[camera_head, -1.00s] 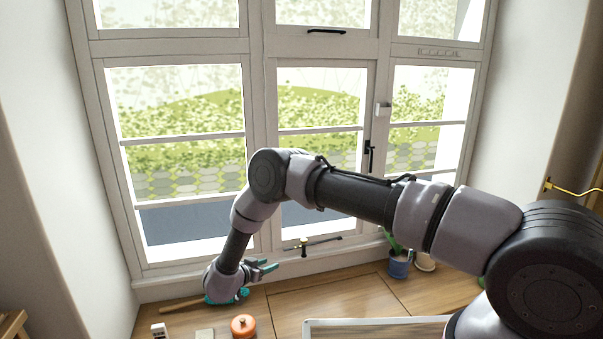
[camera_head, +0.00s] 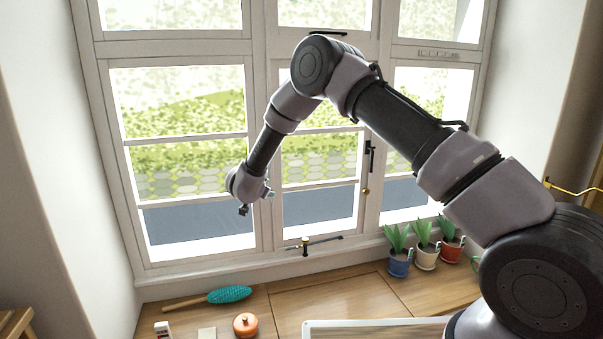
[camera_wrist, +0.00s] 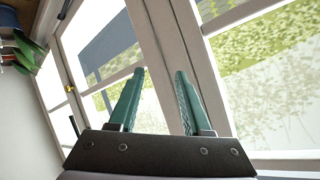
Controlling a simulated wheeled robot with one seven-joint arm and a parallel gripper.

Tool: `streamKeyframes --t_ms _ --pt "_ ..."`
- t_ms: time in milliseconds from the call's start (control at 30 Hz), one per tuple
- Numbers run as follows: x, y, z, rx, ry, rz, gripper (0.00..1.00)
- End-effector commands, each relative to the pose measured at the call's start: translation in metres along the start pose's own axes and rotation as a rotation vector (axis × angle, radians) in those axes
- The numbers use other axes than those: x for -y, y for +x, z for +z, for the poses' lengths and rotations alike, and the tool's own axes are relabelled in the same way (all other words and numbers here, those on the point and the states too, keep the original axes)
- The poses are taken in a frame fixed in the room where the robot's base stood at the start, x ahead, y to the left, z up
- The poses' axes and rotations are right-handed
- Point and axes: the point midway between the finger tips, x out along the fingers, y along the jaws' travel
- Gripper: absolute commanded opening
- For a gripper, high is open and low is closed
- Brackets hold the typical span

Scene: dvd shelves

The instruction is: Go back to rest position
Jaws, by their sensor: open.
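My gripper (camera_wrist: 160,95) is open and empty in the wrist view, its two teal fingers apart with the window frame behind them. In the head view my gripper (camera_head: 257,203) hangs in the air in front of the window, well above the wooden sill. My arm is raised and bent, with its elbow high before the middle panes. Nothing touches the fingers.
A teal brush (camera_head: 230,295) lies at the left of the wooden sill (camera_head: 330,295), near an orange lidded pot (camera_head: 246,324). Blue (camera_head: 399,264), cream (camera_head: 426,258) and red (camera_head: 450,249) plant pots stand at the right. The window (camera_head: 262,240) is close behind my arm.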

Motion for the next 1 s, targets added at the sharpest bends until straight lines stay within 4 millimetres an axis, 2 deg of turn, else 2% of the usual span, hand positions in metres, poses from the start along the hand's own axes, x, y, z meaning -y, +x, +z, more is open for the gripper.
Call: streamKeyframes --t_ms 33,133,233,300,367,500,667,800,900,1000 --pt "0.011 -0.007 -0.04 0.011 0.027 -0.039 0.49" --pt "0.025 -0.026 -0.098 0.055 0.057 -0.114 0.49" --pt "0.029 -0.05 -0.154 0.096 0.072 -0.181 0.49" --pt "0.028 -0.069 -0.191 0.125 0.076 -0.221 0.49" --pt "0.023 -0.088 -0.219 0.149 0.073 -0.251 0.49" --pt "0.002 -0.138 -0.277 0.207 0.054 -0.305 0.49" --pt "-0.039 -0.202 -0.325 0.27 0.015 -0.332 0.49" --pt "-0.086 -0.26 -0.35 0.326 -0.024 -0.324 0.49" --pt "-0.126 -0.301 -0.358 0.365 -0.051 -0.3 0.49" --pt "-0.168 -0.343 -0.358 0.404 -0.074 -0.262 0.49"
